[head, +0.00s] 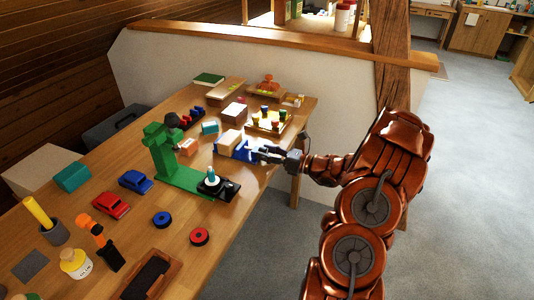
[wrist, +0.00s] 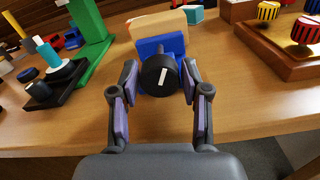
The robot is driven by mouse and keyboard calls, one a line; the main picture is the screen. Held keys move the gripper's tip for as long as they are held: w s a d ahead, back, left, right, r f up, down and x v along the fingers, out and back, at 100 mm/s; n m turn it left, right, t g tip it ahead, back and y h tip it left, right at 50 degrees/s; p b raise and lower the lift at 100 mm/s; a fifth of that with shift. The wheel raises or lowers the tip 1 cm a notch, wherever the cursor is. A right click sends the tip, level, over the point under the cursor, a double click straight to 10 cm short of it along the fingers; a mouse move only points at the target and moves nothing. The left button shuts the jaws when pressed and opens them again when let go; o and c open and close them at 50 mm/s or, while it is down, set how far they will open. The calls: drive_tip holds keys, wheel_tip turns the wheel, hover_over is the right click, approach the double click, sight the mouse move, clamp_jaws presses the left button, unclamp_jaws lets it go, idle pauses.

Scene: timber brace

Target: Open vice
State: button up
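The blue vice (head: 235,155) stands near the right edge of the wooden table, with a pale wooden block (head: 229,139) at its top. In the wrist view the blue vice body (wrist: 150,46) faces me, with the block (wrist: 158,24) behind it. Its round black knob (wrist: 158,84) bears a white mark and points towards me. My gripper (wrist: 159,70) is open, one finger on each side of the knob, with small gaps apparent. In the head view my gripper (head: 266,154) reaches the vice from the right. The vice jaws are mostly hidden.
Red and blue cars and several other items cover the left part of the table (head: 185,235). The floor to the right is clear.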

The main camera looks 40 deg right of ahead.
drive_tip(key=c, duration=0.7)
drive_tip(key=shift+f+n+b, duration=0.1)
drive_tip(key=shift+n+b, duration=0.3)
drive_tip(key=shift+b, duration=0.1)
drive_tip(key=shift+n+b, duration=0.65)
drive_tip(key=shift+n, duration=0.15)
drive_tip(key=o, duration=1.2)
drive_tip(key=shift+c, duration=0.2)
drive_tip(key=shift+s, duration=0.1)
